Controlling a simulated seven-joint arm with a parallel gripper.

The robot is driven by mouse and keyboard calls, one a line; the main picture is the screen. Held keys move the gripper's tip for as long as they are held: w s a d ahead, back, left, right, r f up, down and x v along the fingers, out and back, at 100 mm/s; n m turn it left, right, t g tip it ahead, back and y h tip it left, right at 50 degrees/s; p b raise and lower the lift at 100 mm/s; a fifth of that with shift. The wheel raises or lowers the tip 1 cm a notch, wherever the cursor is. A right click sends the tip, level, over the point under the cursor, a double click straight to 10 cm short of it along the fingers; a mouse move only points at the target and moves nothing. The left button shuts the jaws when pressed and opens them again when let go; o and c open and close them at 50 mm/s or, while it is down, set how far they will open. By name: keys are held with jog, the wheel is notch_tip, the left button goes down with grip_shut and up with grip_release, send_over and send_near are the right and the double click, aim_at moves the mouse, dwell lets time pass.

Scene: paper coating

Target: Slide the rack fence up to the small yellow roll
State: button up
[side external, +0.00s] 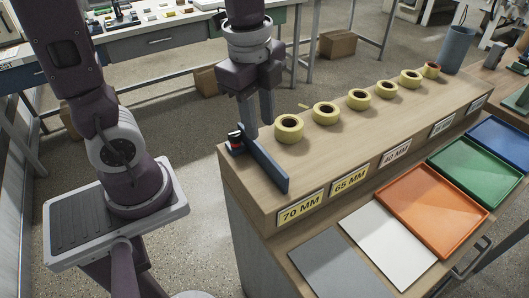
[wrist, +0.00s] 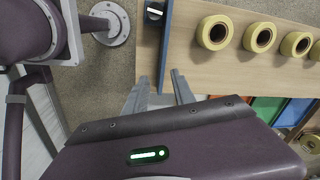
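In the wrist view the fence (wrist: 165,45) is a dark blue strip. Several yellow rolls stand in a row to the right. The fourth from the left (side external: 378,90) looks smallest; the nearest (side external: 280,132) is large.
Size labels (side external: 300,209) line the front edge. Orange (side external: 433,228), green and blue trays lie lower in front. Bare wood separates the fence from the nearest roll.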

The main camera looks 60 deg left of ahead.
aim_at(269, 155)
jog(key=f+m, duration=0.1)
jog(key=w+f+m, duration=0.1)
jog(key=f+m+g, duration=0.1)
jog(key=shift+w+d+m, duration=0.2)
jog(key=shift+w+m, duration=0.1)
jog(key=shift+w, duration=0.05)
notch_tip(269, 155, down, 7)
jog(key=shift+f, duration=0.1)
grip_shut()
jog(key=shift+w, duration=0.1)
dwell(0.9)
